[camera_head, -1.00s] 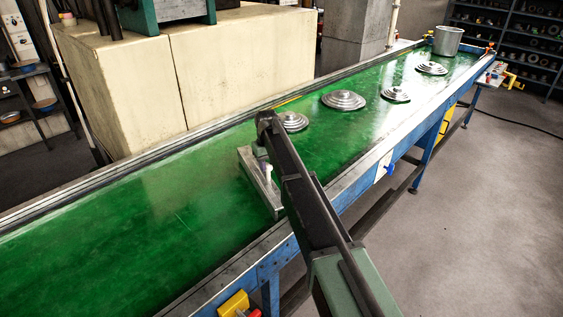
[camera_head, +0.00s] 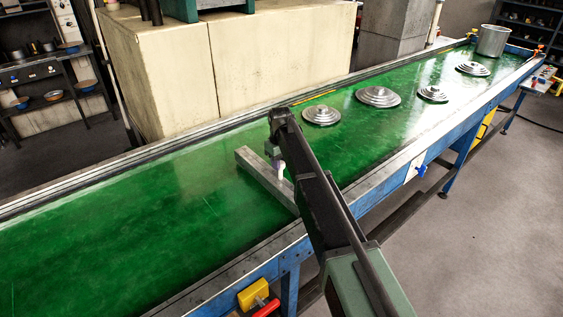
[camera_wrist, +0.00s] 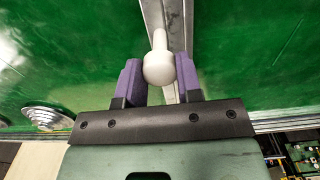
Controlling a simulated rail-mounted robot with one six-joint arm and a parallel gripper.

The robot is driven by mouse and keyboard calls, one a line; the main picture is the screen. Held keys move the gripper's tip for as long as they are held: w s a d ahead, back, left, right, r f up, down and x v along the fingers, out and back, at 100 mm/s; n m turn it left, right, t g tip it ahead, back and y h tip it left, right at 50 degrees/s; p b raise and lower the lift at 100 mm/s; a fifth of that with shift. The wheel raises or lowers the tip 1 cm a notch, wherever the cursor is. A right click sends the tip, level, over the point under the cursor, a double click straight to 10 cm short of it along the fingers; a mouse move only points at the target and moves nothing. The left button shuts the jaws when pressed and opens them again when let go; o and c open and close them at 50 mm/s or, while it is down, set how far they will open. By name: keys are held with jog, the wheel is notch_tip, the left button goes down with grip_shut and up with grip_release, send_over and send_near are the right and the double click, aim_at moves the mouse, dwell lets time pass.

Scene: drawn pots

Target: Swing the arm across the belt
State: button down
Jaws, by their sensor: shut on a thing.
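The swing arm is a straight grey metal bar (camera_head: 256,170) lying slantwise over the green belt (camera_head: 130,220). Its near end meets the near rail; its far end is out over the belt, short of the far rail. A white knob (camera_head: 282,172) stands up from the bar. In the wrist view the white knob (camera_wrist: 160,68) sits between the purple fingers of my gripper (camera_wrist: 160,75), which is shut on it. The bar (camera_wrist: 171,25) runs behind the knob there. In the head view my own dark arm link hides most of my gripper.
Several stepped silver lids, the nearest being this lid (camera_head: 322,115), lie on the belt to the right of the bar. A silver pot (camera_head: 493,40) stands at the far end. A yellow and red box (camera_head: 254,296) hangs below the near rail. The belt left of the bar is clear.

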jog(key=shift+s, duration=0.15)
jog(key=c, duration=0.8)
grip_release()
jog(key=shift+a, duration=0.2)
jog(key=shift+d, duration=0.1)
jog(key=shift+r, duration=0.1)
notch_tip(320, 180, up, 11)
jog(key=p, duration=1)
jog(key=shift+f+p, duration=0.2)
jog(key=shift+p, duration=0.2)
